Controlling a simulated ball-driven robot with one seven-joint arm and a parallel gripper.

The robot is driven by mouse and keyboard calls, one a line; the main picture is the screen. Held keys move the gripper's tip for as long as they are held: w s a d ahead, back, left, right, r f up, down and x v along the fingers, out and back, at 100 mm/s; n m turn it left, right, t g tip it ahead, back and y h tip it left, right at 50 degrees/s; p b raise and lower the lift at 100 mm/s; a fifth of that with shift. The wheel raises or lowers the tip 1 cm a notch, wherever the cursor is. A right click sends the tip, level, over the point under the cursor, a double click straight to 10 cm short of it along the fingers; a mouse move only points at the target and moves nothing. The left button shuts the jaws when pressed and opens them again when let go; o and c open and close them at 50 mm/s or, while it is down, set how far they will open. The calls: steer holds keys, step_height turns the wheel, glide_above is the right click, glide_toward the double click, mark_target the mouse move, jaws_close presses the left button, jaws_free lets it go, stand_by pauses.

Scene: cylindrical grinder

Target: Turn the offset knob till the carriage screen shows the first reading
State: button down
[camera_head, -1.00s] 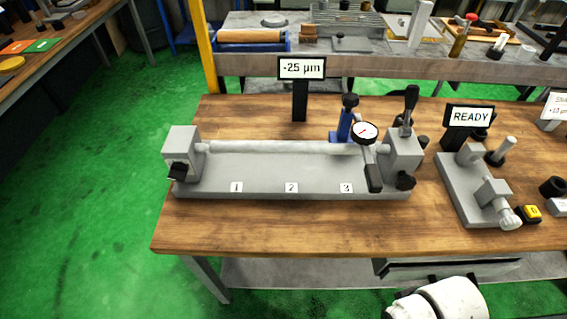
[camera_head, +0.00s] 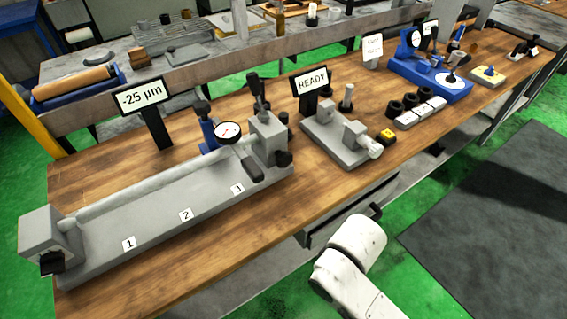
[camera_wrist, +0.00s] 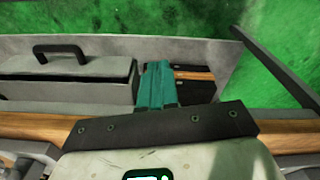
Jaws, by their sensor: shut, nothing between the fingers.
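The screen on a post behind the long grey bed (camera_head: 160,232) reads "-25 µm" (camera_head: 141,97). A second screen reads "READY" (camera_head: 312,82), behind a small grey fixture (camera_head: 333,138) with a silver knob (camera_head: 375,150). I cannot tell which is the offset knob. My gripper (camera_wrist: 157,85) has teal fingers, shut and empty, near the bench's front edge, away from the knobs.
The bench top (camera_head: 250,215) in front of the bed is clear.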

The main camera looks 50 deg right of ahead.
mark_target(286, 164)
steer(key=c, duration=1.9)
jaws_free()
